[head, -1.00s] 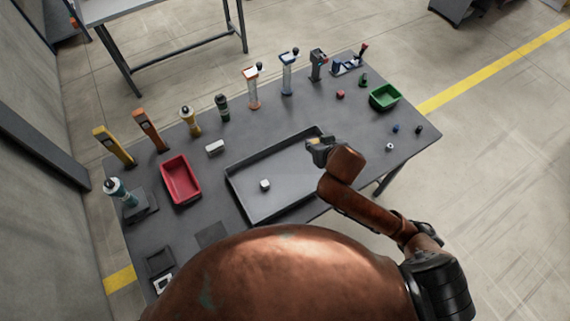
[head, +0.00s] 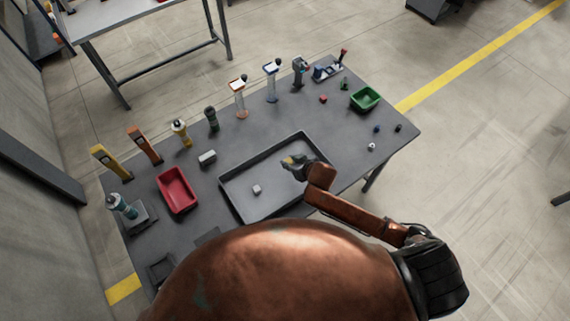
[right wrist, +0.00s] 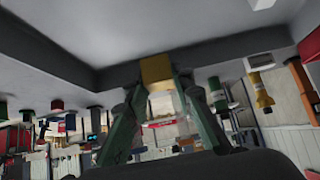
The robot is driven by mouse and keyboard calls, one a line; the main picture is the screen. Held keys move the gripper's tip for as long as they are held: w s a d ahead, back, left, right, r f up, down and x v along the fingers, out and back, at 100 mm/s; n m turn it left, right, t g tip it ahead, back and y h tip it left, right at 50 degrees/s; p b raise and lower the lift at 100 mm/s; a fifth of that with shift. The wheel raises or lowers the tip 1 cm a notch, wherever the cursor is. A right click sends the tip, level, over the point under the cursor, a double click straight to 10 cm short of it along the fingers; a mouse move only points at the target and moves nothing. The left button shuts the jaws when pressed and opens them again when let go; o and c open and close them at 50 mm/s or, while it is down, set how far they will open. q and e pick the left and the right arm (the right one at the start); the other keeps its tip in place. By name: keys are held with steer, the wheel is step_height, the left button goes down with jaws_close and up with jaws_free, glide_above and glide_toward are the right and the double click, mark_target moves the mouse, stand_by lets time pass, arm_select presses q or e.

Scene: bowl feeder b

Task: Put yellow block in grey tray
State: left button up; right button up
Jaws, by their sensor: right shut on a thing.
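The grey tray (head: 276,176) lies in the middle of the dark table, and its dark wall fills much of the right wrist view (right wrist: 45,45). My right gripper (head: 291,161) is over the right part of the tray. It is shut on the yellow block (right wrist: 156,69), which sits between the fingertips in the right wrist view; only a small bit of yellow (head: 287,160) shows in the head view. I cannot tell how high the block is above the tray floor. My left gripper is out of view.
A small white block (head: 256,189) lies in the tray. A red bin (head: 177,190) stands to the left and a green bin (head: 365,98) at the far right. Several bottles and tools line the back edge. A white block (head: 207,158) lies behind the tray.

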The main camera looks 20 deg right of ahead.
mark_target(286, 160)
steer(key=x, duration=0.5)
steer(key=shift+s+d+f, duration=0.2)
steer(key=shift+d+f, duration=0.1)
steer(key=shift+f, duration=0.05)
steer(key=shift+w+f, duration=0.25)
step_height(286, 160, down, 2)
steer(key=shift+f, duration=0.5)
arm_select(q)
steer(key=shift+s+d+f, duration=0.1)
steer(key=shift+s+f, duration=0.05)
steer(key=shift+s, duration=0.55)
arm_select(e)
steer(key=shift+f, duration=0.15)
steer(key=o, duration=0.6)
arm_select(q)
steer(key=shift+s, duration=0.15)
arm_select(e)
steer(key=o, duration=0.4)
